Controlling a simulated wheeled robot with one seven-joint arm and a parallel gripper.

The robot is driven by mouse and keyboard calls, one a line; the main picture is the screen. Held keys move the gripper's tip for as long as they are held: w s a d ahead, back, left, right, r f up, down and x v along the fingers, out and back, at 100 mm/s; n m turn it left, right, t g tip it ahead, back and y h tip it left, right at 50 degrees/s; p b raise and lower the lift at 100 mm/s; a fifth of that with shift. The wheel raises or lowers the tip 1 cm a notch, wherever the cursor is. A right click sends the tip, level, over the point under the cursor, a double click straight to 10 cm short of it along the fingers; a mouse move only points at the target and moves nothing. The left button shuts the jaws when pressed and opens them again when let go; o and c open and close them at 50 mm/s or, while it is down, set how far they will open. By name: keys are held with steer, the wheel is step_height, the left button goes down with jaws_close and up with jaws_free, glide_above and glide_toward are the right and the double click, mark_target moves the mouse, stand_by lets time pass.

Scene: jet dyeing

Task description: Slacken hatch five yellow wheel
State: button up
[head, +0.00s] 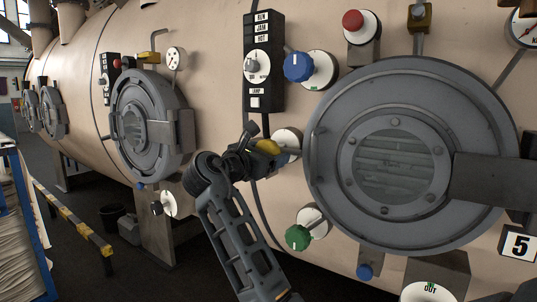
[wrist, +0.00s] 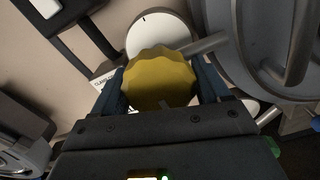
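The yellow wheel (wrist: 158,82) has a scalloped rim and sits in front of a round white dial plate (wrist: 158,32). In the head view the yellow wheel (head: 267,147) is left of the big round hatch (head: 340,105), which bears the number 5 plate (head: 518,245). My gripper (head: 262,150) is at the wheel, partly covering it. In the wrist view my gripper (wrist: 160,75) has one dark blue finger on each side of the wheel, both appearing to touch its rim. The lower part of the wheel is hidden by the gripper body.
A blue knob (head: 298,67), a red knob (head: 352,20) and a green knob (head: 298,237) stand out around the hatch. A black switch panel (head: 263,95) is above the wheel. A second hatch (head: 150,120) is further left.

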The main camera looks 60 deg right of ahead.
steer(key=c, duration=0.6)
